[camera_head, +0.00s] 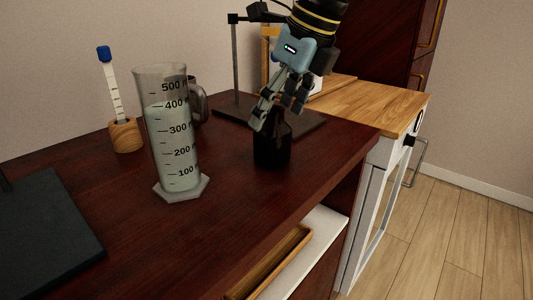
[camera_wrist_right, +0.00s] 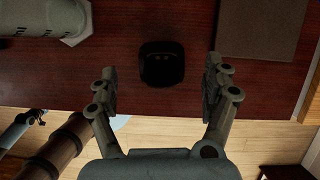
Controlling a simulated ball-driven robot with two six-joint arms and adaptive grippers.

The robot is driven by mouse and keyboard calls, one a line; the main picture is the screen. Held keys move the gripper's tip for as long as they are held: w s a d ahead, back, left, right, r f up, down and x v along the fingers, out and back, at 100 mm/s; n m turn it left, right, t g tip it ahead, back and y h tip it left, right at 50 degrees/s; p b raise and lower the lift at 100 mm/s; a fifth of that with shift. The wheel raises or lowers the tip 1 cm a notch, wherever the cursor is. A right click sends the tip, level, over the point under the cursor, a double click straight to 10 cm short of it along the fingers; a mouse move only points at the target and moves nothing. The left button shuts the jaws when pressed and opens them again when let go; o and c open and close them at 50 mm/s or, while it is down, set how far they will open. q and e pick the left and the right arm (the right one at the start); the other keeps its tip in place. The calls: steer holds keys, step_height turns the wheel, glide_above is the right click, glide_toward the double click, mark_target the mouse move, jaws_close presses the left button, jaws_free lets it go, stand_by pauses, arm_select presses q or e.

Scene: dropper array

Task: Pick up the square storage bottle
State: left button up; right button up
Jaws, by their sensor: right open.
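The square storage bottle (camera_head: 272,151) is dark, almost black, and stands upright on the dark red wooden table, near its right part. In the right wrist view the bottle (camera_wrist_right: 161,64) shows from above as a dark rounded square, midway across between the fingers. My right gripper (camera_head: 278,114) is open and empty at the bottle's top, pointing down. One finger hides part of its neck and left shoulder. In the right wrist view the two fingers (camera_wrist_right: 160,84) are spread apart with a gap on each side of the bottle.
A tall graduated cylinder (camera_head: 172,140) on a hexagonal base stands left of the bottle, with a handled vessel (camera_head: 200,103) behind it. A blue-capped tube stands in a wooden holder (camera_head: 126,136). A stand (camera_head: 235,75) rises behind the gripper.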

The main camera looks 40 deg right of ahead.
mark_target(266, 133)
steer(key=b+x, duration=0.4)
steer(key=x, duration=0.2)
steer(key=shift+w, duration=0.25)
steer(key=shift+r, duration=0.1)
jaws_close()
